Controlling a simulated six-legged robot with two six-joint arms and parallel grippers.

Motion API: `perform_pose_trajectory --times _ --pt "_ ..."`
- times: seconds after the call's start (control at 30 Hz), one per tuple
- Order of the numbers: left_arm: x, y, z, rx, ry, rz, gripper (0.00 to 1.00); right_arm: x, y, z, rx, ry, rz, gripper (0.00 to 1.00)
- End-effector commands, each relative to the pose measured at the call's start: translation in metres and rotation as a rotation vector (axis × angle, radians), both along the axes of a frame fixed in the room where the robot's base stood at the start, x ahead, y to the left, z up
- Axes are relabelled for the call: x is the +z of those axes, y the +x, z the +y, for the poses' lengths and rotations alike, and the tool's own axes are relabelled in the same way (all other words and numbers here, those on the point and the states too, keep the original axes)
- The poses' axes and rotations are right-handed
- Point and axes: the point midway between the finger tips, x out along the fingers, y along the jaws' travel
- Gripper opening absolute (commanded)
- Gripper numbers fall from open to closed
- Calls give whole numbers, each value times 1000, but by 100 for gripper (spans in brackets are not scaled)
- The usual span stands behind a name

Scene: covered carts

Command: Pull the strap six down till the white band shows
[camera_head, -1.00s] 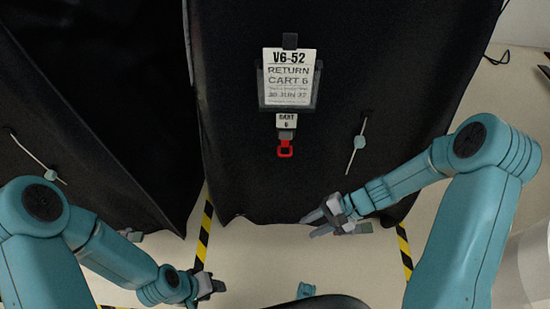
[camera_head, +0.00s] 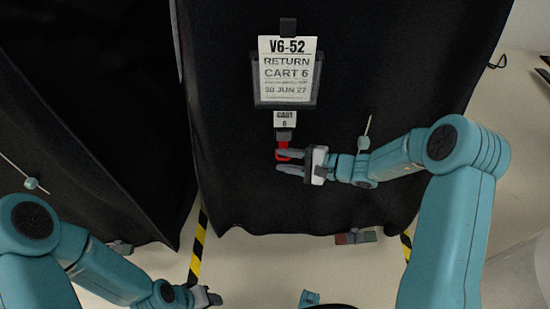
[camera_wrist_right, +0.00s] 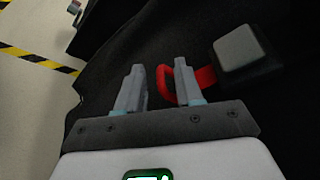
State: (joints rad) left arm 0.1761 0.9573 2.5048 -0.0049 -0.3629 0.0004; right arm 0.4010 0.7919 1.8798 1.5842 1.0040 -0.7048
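The strap is a red loop (camera_head: 283,146) hanging from a grey buckle (camera_head: 284,134) below the small "CART 6" tag (camera_head: 285,119); only red shows on it. My right gripper (camera_head: 279,161) is at the loop, with its fingers apart and its upper finger covering part of the red. In the right wrist view, the red loop (camera_wrist_right: 205,78) hangs by the right-hand finger, and its far edge shows between the two fingers (camera_wrist_right: 159,68). I cannot tell whether that finger passes through it. My left gripper (camera_head: 208,298) is low at the lower left, away from the strap; its fingers are unclear.
A black cover (camera_head: 235,190) drapes the cart, with a "V6-52 RETURN CART 6" card (camera_head: 287,78) above the tag. A pale cord with a toggle (camera_head: 363,143) hangs to the right. Another covered cart stands left. Yellow-black tape (camera_head: 197,250) marks the pale floor.

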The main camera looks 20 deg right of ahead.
Motion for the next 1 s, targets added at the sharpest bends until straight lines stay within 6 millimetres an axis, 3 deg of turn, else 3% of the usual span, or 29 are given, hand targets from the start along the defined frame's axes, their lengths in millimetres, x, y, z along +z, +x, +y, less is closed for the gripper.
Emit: perform_pose_trajectory --times 0.2,0.57,0.7,1.0 --pt "-3 0 0 0 0 0 43 -7 18 24 3 -1 0 36" --pt "-3 0 0 0 0 0 43 -8 23 28 0 0 1 36" --pt "-3 0 0 0 0 0 43 -8 22 28 0 0 1 0" --pt "-7 0 0 0 0 0 43 -12 22 28 0 0 1 0"
